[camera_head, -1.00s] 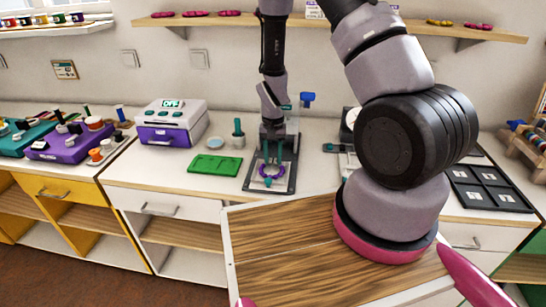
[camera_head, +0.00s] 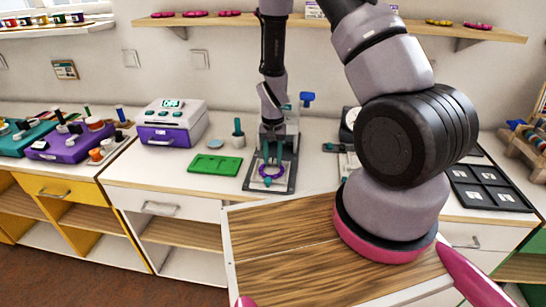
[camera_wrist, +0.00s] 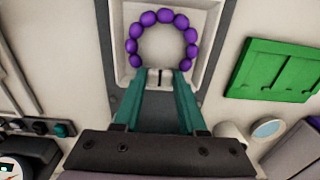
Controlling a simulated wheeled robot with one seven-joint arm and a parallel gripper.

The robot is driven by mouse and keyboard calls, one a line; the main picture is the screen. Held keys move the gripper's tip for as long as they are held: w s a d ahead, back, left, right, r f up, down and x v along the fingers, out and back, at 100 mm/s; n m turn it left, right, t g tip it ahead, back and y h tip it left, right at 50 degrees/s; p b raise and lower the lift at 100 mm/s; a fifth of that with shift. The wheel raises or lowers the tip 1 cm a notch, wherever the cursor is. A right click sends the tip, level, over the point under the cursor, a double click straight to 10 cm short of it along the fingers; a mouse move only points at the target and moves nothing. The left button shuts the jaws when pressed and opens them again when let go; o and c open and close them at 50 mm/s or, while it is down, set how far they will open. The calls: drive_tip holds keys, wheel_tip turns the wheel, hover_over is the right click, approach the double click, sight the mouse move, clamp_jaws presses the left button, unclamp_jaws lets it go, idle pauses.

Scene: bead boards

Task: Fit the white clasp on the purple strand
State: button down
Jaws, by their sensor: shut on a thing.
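The purple strand (camera_wrist: 166,17) is a ring of round beads with a gap on its near side, in a white recessed holder (camera_wrist: 207,25). In the head view the strand (camera_head: 261,171) lies on the grey-framed bead board (camera_head: 287,183). My gripper (camera_wrist: 163,75) has teal fingers, with their tips at the gap between the two end beads. It is shut on a small pale piece with a dark line, apparently the white clasp (camera_wrist: 153,78). The fingers hide most of it, and I cannot tell whether it touches the strand. In the head view my gripper (camera_head: 272,161) is above the board.
A purple-and-white machine (camera_head: 170,122) stands further left. A dark compartment tray (camera_head: 490,190) is at the right.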

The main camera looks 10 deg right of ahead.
sight(273, 160)
drive_tip(key=shift+s+a+f, duration=0.15)
drive_tip(key=shift+s+f, duration=0.4)
drive_tip(key=shift+f, duration=0.05)
drive_tip(key=shift+c, duration=2)
unclamp_jaws()
drive_tip(key=shift+c, duration=1.2)
drive_tip(key=shift+w+r, duration=0.25)
drive_tip(key=shift+r, duration=0.55)
drive_tip(key=shift+w+r, duration=0.2)
drive_tip(key=shift+r, duration=2.5)
